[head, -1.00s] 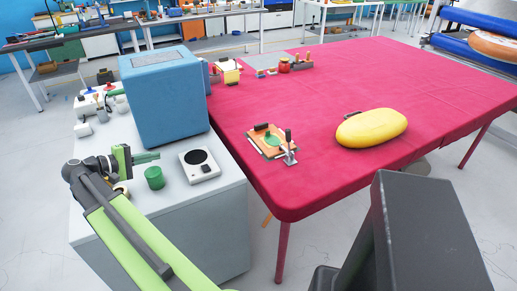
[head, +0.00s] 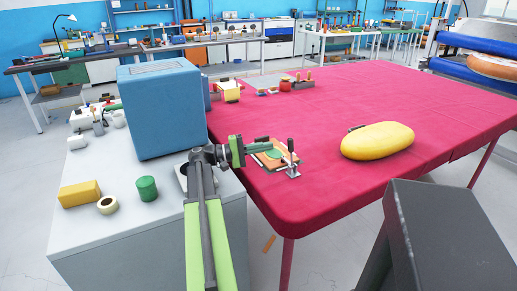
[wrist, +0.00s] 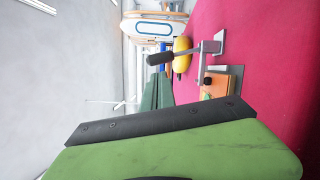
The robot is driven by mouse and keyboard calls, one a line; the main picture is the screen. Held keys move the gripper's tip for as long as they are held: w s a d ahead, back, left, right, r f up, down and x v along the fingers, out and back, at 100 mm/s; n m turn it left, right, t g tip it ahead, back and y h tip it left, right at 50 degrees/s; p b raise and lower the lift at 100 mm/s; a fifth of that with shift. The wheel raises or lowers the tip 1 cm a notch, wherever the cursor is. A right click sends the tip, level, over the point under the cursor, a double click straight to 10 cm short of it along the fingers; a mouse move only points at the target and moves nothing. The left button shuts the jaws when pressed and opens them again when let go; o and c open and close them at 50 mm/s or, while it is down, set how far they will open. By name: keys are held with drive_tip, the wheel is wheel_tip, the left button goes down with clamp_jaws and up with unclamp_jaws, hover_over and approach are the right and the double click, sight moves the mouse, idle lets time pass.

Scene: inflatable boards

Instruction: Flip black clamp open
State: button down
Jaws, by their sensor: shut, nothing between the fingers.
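In the wrist view the clamp's black handle (wrist: 160,59) and metal arm (wrist: 206,47) show just beyond the fingers. My gripper (head: 270,147) is shut and empty, just left of the clamp and partly over the board, with a visible gap to the handle. The green fingers also show in the wrist view (wrist: 158,90). Part of the board is hidden behind my gripper.
A yellow rounded object (head: 377,141) lies right of the clamp on the red table (head: 400,95). A large blue box (head: 162,108) stands on the grey cabinet at left, with a green cylinder (head: 147,189) and a yellow block (head: 80,193). The table's right side is clear.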

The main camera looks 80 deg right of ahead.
drive_tip(key=x, duration=0.5)
drive_tip(key=shift+w, duration=0.1)
